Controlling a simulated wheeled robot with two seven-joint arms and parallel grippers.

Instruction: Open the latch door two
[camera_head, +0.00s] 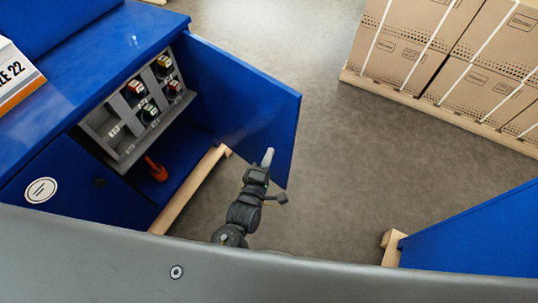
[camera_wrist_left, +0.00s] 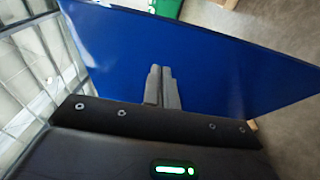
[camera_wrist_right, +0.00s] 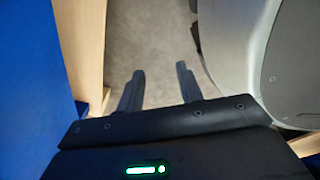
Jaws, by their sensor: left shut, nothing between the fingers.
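A blue door (camera_head: 240,95) of the blue cabinet stands swung open, its inside face toward the head camera. My left gripper (camera_head: 268,157) is shut and empty in front of that face, near its free edge. In the left wrist view the blue panel (camera_wrist_left: 215,65) fills the middle behind the closed fingers (camera_wrist_left: 161,70); I cannot tell whether they touch it. No latch is clearly visible on the open door. My right gripper (camera_wrist_right: 160,70) is open and empty, its fingers apart over the floor; the head view does not show it.
The open cabinet holds a grey rack (camera_head: 125,140) of several small devices and a red-orange tool (camera_head: 156,169). A closed blue door (camera_head: 60,195) with a round white label is to the left. Boxes (camera_head: 440,60) stand at the upper right. The floor (camera_head: 350,150) between is clear.

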